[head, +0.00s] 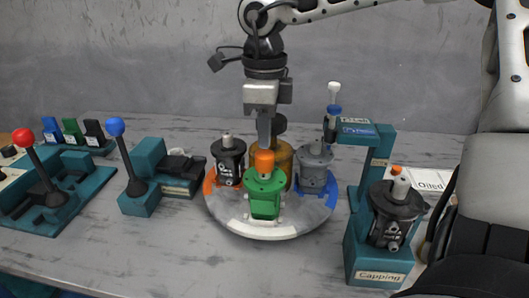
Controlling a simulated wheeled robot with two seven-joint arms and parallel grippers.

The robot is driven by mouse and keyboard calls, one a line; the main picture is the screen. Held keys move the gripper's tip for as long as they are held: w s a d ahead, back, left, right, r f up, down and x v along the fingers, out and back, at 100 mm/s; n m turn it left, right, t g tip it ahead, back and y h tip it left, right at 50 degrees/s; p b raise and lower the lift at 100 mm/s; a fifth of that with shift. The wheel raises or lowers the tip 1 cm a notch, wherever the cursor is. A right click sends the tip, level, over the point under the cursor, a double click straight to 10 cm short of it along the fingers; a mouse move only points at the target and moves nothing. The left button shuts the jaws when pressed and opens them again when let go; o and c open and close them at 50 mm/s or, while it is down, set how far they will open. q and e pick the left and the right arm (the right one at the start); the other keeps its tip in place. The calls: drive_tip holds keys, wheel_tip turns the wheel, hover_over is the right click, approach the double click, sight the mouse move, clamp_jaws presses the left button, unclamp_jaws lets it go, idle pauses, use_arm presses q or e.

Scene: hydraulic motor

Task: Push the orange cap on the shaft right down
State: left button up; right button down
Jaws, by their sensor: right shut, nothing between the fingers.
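A green motor (264,200) stands upright at the front of the round turntable (250,229). An orange cap (264,162) sits on its top, around the shaft. My right gripper (264,143) comes down from above and is shut, with its fingertips at or just above the cap. I cannot tell whether they touch it. My left gripper is not in view.
The turntable also holds a black motor (228,162), a grey motor (314,168) and a yellowish one (284,160) behind. A teal capping stand (362,250) with a dark motor (393,212) is on the right. Levers with red (23,137) and blue (115,126) knobs are left.

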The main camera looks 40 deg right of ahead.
sight(264, 153)
drive_tip(key=shift+f, duration=0.2)
idle(0.3)
drive_tip(key=shift+f+b, duration=1.65)
drive_tip(key=shift+b, duration=0.05)
drive_tip(key=shift+r, duration=0.1)
drive_tip(key=shift+r+p, duration=2.35)
drive_tip(key=shift+r, duration=1)
